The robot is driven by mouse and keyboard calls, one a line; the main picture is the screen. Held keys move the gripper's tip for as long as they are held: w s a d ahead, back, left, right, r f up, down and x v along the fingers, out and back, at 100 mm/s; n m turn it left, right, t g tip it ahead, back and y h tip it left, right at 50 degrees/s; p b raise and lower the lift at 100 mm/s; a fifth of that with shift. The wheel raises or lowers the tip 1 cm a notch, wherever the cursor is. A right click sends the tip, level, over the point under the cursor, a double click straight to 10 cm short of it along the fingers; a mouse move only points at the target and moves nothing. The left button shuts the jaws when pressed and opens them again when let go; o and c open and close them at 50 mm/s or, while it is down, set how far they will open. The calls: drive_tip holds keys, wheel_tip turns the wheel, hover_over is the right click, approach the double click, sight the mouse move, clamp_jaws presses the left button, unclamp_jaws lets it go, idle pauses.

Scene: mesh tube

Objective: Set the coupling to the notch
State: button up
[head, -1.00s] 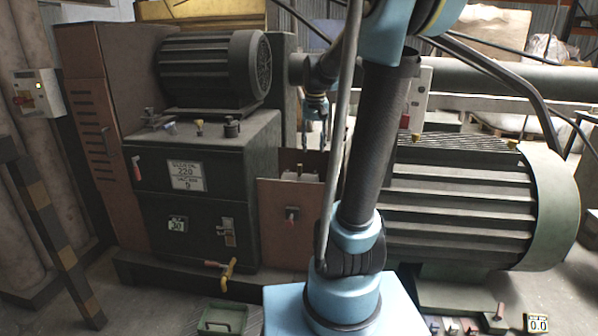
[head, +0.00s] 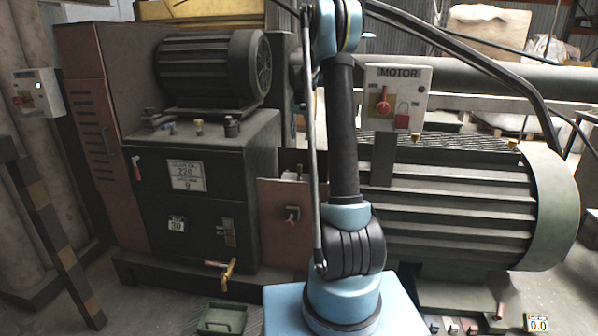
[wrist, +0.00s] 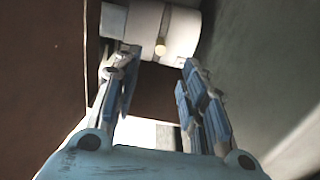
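In the wrist view a pale grey cylindrical part (wrist: 181,32), probably the coupling, lies across the top, with a small brass-coloured peg (wrist: 162,46) on its near side. My gripper (wrist: 162,62) is open, its two blue-grey fingers apart with nothing held between them. The fingertips point at the cylinder, with the peg between them in the picture; I cannot tell whether anything touches. I cannot make out a notch. In the head view my arm hides the gripper and the coupling area.
A dark brown wall (wrist: 40,70) and a grey-green surface (wrist: 268,50) flank the gripper closely. A large ribbed motor (head: 455,200) stands right of my arm, with a MOTOR switch panel (head: 397,97) above it. A black cabinet (head: 190,200) stands left.

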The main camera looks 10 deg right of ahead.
sight(299, 165)
drive_tip(key=f, duration=0.6)
drive_tip(key=w+f, duration=0.1)
drive_tip(key=f, duration=0.5)
drive_tip(key=w+f, duration=0.1)
drive_tip(key=f, duration=0.6)
drive_tip(key=shift+w, duration=0.25)
drive_tip(key=shift+c, duration=0.6)
clamp_jaws()
